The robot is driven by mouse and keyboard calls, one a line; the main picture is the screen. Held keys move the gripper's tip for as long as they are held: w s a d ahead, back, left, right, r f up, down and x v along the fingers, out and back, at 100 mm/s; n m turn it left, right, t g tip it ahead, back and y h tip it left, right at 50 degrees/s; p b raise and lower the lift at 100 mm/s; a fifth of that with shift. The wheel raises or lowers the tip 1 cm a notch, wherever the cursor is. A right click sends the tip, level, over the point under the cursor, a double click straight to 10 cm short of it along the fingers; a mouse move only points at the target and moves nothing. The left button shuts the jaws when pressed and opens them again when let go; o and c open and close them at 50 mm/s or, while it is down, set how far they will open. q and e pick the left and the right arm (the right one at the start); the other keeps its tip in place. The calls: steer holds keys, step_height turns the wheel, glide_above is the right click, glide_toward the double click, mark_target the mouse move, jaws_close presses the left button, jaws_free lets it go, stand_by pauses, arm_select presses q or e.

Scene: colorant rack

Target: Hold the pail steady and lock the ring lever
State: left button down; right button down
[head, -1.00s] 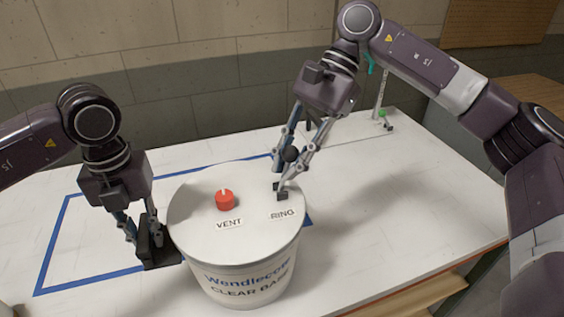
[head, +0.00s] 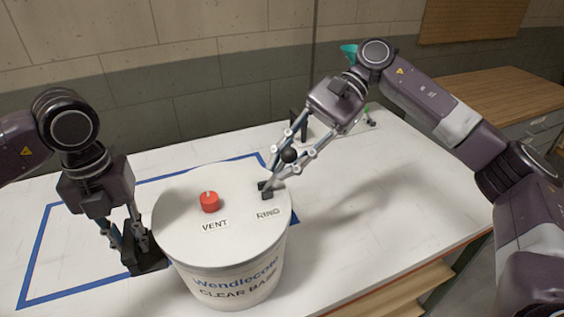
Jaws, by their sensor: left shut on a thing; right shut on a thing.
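The white pail (head: 236,283) stands upright with its lid (head: 225,222) on. A red vent cap (head: 209,202) sits on the lid. A dark ring lever (head: 266,189) with a black ball knob (head: 289,155) is at the lid's right, beside the RING label (head: 268,213). My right gripper (head: 275,175) is shut on the lever, its fingers reaching down from the upper right on either side of the knob. My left gripper (head: 138,248) is shut on a black handle-like part (head: 147,262) against the pail's left side. The fingers partly hide both contacts.
The pail stands on a white table (head: 390,200) with blue tape (head: 38,262) marking a rectangle. Table to the pail's right is clear. A wooden surface (head: 490,95) lies beyond.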

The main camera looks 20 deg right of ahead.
steer(key=c, duration=1.7)
jaws_free()
steer(key=v, duration=1.2)
arm_select(q)
steer(key=c, duration=1.7)
jaws_free()
